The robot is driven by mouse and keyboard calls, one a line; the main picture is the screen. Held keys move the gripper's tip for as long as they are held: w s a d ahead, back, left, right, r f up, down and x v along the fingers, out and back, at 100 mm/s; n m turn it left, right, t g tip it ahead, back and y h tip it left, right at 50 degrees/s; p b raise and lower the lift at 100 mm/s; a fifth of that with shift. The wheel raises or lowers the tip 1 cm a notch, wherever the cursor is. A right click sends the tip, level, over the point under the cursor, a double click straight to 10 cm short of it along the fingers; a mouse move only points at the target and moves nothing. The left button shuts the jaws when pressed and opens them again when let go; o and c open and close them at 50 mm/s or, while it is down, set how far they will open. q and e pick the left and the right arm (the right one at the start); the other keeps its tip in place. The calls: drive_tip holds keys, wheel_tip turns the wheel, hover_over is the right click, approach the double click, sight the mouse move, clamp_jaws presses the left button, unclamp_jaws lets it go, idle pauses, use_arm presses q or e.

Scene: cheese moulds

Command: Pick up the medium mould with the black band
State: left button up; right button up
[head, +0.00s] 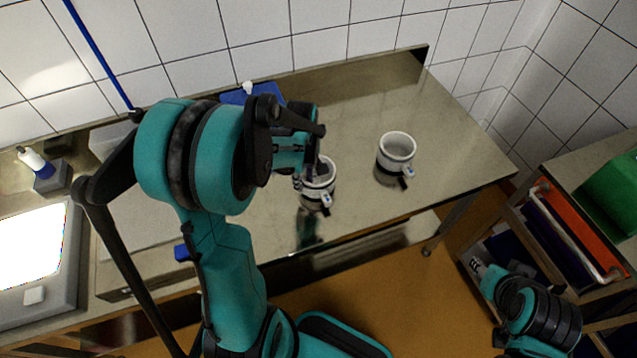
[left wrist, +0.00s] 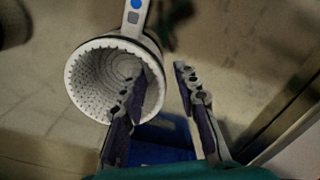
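A white mould (head: 318,188) with a dark band and a clip-on tag stands on the steel table, just under my left gripper (head: 306,178). A second white mould (head: 396,147) with a black band and tag stands to its right and looks bigger. In the left wrist view, a round white mould (left wrist: 88,85) shows its spiked inner wall, with a dark band behind its rim. My left gripper (left wrist: 160,76) is open there; one finger overlaps the mould's opening and the other is outside its wall. Contact cannot be told. My right gripper (head: 477,267) is low at right, fingers too small to judge.
A blue item (head: 252,93) lies at the table's back, partly behind my left arm. A lit panel (head: 32,245) and a small bottle (head: 32,160) are at left. A cart (head: 560,240) with coloured bins stands at right. The table's right end (head: 460,165) is clear.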

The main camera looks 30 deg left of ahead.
use_arm(q)
wheel_tip(320, 180, down, 2)
drive_tip(key=shift+r, duration=0.1)
clamp_jaws()
drive_tip(key=shift+r, duration=0.1)
